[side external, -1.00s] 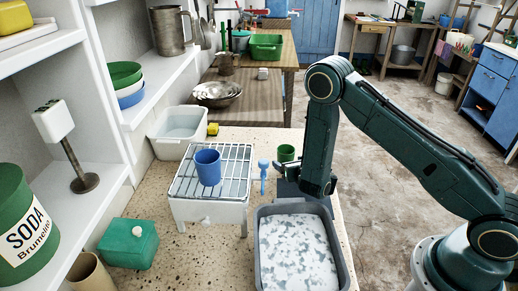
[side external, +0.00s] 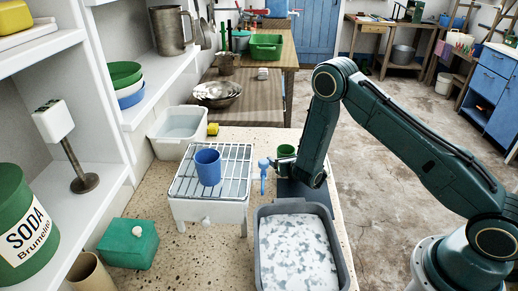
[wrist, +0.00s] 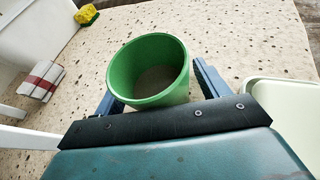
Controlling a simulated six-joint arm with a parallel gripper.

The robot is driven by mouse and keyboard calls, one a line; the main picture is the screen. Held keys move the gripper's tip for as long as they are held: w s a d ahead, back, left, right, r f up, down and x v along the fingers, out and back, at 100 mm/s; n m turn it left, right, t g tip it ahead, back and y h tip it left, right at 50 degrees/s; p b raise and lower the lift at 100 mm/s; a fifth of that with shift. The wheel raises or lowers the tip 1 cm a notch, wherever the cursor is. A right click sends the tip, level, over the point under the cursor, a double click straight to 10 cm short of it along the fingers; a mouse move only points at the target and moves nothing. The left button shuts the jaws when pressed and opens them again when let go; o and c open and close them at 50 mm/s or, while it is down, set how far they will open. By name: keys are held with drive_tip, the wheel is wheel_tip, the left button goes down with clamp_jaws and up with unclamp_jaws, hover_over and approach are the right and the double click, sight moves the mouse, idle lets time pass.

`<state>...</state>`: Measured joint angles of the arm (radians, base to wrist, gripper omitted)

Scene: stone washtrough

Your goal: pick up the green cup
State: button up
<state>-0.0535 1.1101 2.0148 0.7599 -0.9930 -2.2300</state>
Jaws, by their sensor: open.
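The green cup (side external: 286,152) stands upright on the speckled stone top, behind the grey basin in the side view. In the wrist view the cup (wrist: 125,75) is open-topped and looks empty. My gripper (side external: 284,166) is low at the cup, and its body hides the cup's lower right part. In the wrist view my gripper (wrist: 157,90) is open, with one blue finger on each side of the cup. Whether either finger touches the cup cannot be told.
A wire rack (side external: 230,180) with a blue cup (side external: 208,168) is further left. A grey basin (side external: 263,285) is in front. A yellow sponge (side external: 212,129) and white tub (side external: 178,128) lie behind left.

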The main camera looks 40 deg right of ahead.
drive_tip(key=shift+c, duration=0.4)
drive_tip(key=c, duration=1.1)
drive_tip(key=shift+o, duration=0.2)
drive_tip(key=shift+r, duration=0.15)
wheel_tip(320, 180, up, 20)
drive_tip(key=shift+a, duration=0.1)
idle(0.5)
drive_tip(key=s+a+r, duration=0.1)
drive_tip(key=s+a, duration=0.7)
drive_tip(key=shift+s+a+n+y, duration=0.2)
drive_tip(key=shift+a+n+y, duration=0.1)
drive_tip(key=shift+n+y, duration=0.1)
